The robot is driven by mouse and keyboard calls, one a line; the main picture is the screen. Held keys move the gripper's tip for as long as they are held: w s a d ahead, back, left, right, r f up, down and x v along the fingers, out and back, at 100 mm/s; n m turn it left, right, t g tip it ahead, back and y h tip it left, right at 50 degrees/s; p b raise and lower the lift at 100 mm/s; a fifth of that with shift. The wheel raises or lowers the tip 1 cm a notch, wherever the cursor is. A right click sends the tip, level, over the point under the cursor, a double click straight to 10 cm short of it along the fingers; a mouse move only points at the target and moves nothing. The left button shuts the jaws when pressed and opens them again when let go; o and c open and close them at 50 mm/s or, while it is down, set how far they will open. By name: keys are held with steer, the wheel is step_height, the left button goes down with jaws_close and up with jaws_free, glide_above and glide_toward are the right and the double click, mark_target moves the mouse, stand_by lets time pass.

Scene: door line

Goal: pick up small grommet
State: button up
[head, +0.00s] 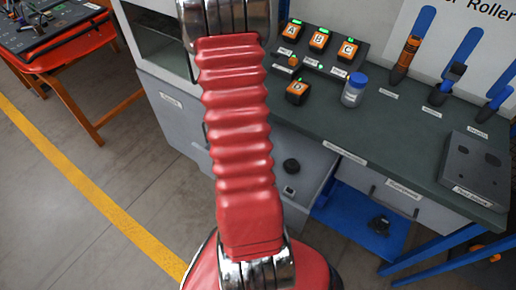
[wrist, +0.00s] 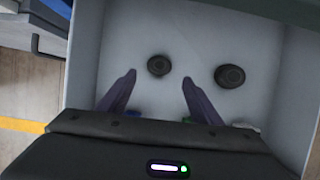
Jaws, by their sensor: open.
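Two dark round grommets lie on the pale floor of an open drawer (wrist: 200,25) in the wrist view. The small grommet (wrist: 160,65) is on the left, and a larger grommet (wrist: 230,76) is to its right, apart from it. My gripper (wrist: 158,77) is open, with its two fingertips to the left and right of the small grommet in the picture. Nothing is between the fingers in their grip. I cannot tell the height of the fingertips above it. In the head view a dark round piece (head: 291,166) shows in the drawer beside my red arm, which hides my gripper.
Drawer walls enclose the grommets. Blue (wrist: 133,114), green and white bits show partly behind my gripper. The dark green bench top (head: 400,130) above holds lettered orange-black boxes (head: 319,38), a blue-capped jar (head: 354,90) and blue-handled tools.

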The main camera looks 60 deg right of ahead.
steer(key=shift+f, duration=0.15)
steer(key=shift+x, duration=2.65)
steer(key=shift+w, duration=0.15)
steer(key=shift+c, duration=0.2)
steer(key=c, duration=1)
